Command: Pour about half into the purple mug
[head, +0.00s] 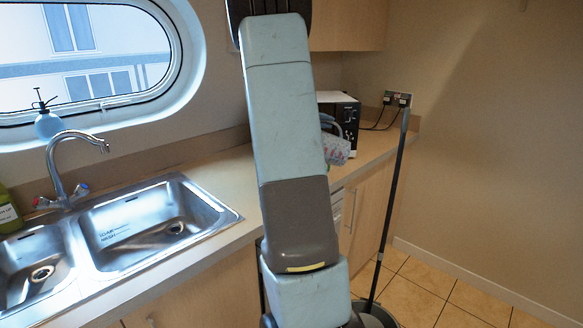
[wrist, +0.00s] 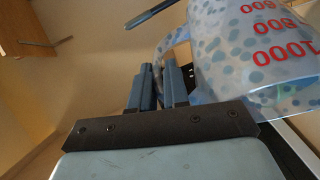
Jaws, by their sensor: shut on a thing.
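A translucent blue, spotted measuring jug (wrist: 250,60) with red numbers fills the upper right of the wrist view. My gripper (wrist: 159,72) is shut on the jug's handle (wrist: 176,42), which passes between the two fingers. In the head view the jug (head: 338,150) shows in part to the right of my arm, above the counter; my gripper is hidden there behind the arm. How full the jug is and how far it tilts I cannot tell. No purple mug shows in either view; my arm covers part of the counter.
A black microwave-like box (head: 341,113) stands on the counter behind the jug. A steel sink (head: 150,222) with a tap (head: 62,170) is at left. A dark pole (head: 388,205) stands in a bucket (head: 378,316) before the counter. Counter between sink and arm is clear.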

